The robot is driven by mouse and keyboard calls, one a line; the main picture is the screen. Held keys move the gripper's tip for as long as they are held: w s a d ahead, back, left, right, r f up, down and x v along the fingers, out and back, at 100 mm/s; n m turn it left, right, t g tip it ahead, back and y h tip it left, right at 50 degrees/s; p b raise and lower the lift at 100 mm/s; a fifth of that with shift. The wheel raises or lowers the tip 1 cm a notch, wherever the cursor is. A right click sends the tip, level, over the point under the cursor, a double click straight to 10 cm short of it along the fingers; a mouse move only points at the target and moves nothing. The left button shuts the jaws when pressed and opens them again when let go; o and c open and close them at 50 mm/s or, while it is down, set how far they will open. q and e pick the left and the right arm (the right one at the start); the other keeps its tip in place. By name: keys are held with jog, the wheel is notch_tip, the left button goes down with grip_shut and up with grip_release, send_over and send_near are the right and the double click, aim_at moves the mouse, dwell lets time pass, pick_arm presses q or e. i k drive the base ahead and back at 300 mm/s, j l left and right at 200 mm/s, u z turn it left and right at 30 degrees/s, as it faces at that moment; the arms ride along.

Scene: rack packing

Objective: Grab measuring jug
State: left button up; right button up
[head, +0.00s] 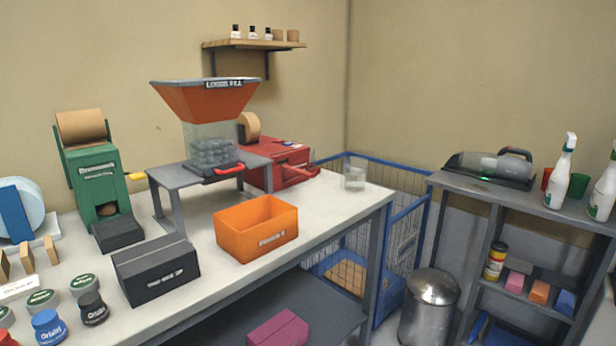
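A small clear container (354,180), which looks like the measuring jug, stands upright near the right end of the white table (325,210). It is see-through, and I cannot make out its markings or handle. Neither of my grippers shows in the head view.
An orange bin (257,229) and a black box (155,269) stand left of the jug. Behind are a red machine (279,172) and an orange hopper on a grey stand (206,98). A blue wire cage (400,225), steel bin (430,305) and grey shelf (535,205) stand right.

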aim_at(353, 175)
jog(key=i+l+u, duration=0.15)
jog(key=u, duration=0.35)
jog(key=i+l+u, duration=0.15)
jog(key=u, duration=0.35)
jog(key=l+u, duration=0.3)
jog(key=u, duration=0.15)
